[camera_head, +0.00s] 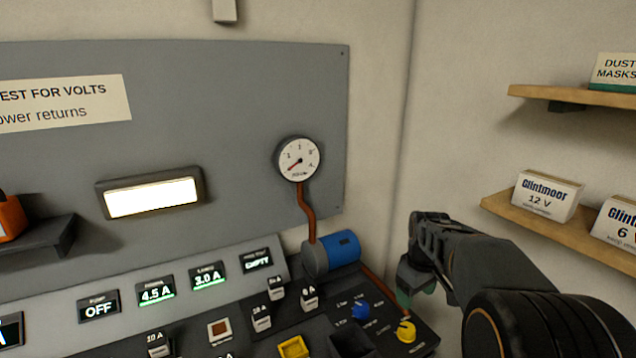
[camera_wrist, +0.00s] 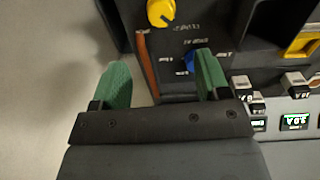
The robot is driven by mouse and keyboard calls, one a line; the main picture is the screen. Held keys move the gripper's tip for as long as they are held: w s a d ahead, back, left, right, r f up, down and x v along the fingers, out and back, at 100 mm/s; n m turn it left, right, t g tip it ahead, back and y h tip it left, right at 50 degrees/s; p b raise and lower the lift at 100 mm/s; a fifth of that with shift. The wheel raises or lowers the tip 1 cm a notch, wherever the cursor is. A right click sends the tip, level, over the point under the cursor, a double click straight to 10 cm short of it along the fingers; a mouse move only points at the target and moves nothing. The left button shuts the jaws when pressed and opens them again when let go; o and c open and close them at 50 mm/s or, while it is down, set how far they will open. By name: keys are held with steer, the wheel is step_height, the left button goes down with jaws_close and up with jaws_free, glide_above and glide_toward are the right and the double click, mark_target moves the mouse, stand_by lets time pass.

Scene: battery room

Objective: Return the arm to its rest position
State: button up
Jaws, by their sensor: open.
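My gripper (camera_head: 405,287) is at the right of the console in the head view, above the panel corner with the yellow knob (camera_head: 405,331). In the wrist view its two green fingertips (camera_wrist: 163,82) are spread apart with nothing between them. The yellow knob shows beyond them at the top of the wrist view (camera_wrist: 161,12). A blue knob (camera_head: 361,310) is left of the yellow one; in the wrist view it is partly behind the right finger. My arm comes in from the lower right of the head view.
A blue cylinder (camera_head: 337,254) with a copper pipe (camera_head: 304,212) to a round gauge (camera_head: 298,159) sits left of my gripper. Shelves with boxes (camera_head: 547,196) are on the right wall. The console has several switches and lit displays (camera_head: 155,292). Bare wall lies above my arm.

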steer(key=s+a+m+t, duration=0.1)
steer(key=s+a, duration=0.3)
steer(key=s, duration=0.4)
steer(key=s+a+m+t+p, duration=0.1)
steer(key=s+a+m+t, duration=0.1)
steer(key=s+a+m, duration=0.2)
steer(key=s+a, duration=0.1)
steer(key=s, duration=0.2)
steer(key=shift+s+a+r, duration=0.15)
steer(key=shift+s+r, duration=0.15)
steer(key=shift+s, duration=0.1)
steer(key=shift+c, duration=0.3)
